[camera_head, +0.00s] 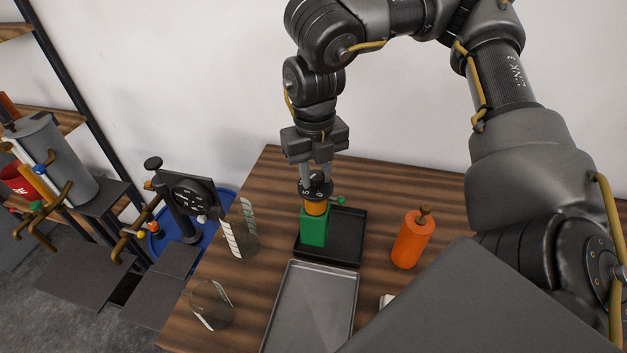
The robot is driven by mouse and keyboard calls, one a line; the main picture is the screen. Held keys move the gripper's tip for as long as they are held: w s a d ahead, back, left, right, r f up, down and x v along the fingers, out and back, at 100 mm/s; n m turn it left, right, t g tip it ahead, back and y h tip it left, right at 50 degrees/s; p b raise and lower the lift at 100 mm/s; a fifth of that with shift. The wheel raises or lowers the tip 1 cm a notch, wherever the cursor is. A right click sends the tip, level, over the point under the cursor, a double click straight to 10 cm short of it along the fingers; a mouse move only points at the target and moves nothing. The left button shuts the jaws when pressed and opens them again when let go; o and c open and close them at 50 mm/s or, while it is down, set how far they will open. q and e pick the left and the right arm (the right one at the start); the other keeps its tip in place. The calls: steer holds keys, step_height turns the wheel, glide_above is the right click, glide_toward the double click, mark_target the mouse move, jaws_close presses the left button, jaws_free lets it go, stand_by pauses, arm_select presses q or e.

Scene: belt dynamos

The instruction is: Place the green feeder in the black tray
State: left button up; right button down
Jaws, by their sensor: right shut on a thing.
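The green feeder (314,228) has a green block body, an orange band and a dark round top. It is upright over the left part of the black tray (349,242). I cannot tell whether its base touches the tray floor. My right gripper (315,183) comes down from above and is shut on the feeder's dark top. The black tray lies on the wooden table and is partly hidden by the feeder. My left gripper is not in view.
A grey metal tray (312,310) lies in front of the black tray. An orange bottle (411,240) stands to the right. Clear glass pieces (240,232) (211,305) lie to the left. Left of the table (270,190) are a gauge stand (190,198) and a grey cylinder (55,160).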

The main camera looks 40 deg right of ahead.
mark_target(314, 186)
steer(key=shift+w+f, duration=0.2)
steer(key=shift+f, duration=0.05)
steer(key=f+p, duration=0.1)
steer(key=f, duration=0.2)
steer(key=shift+w+f, duration=0.1)
steer(key=shift+w, duration=0.1)
steer(key=shift+s+f, duration=0.1)
steer(key=shift+f, duration=0.15)
steer(key=c, duration=1.1)
jaws_free()
step_height(314, 186, up, 12)
steer(key=shift+a+r+b, duration=0.15)
steer(key=shift+r+b, duration=0.1)
steer(key=shift+b, duration=0.35)
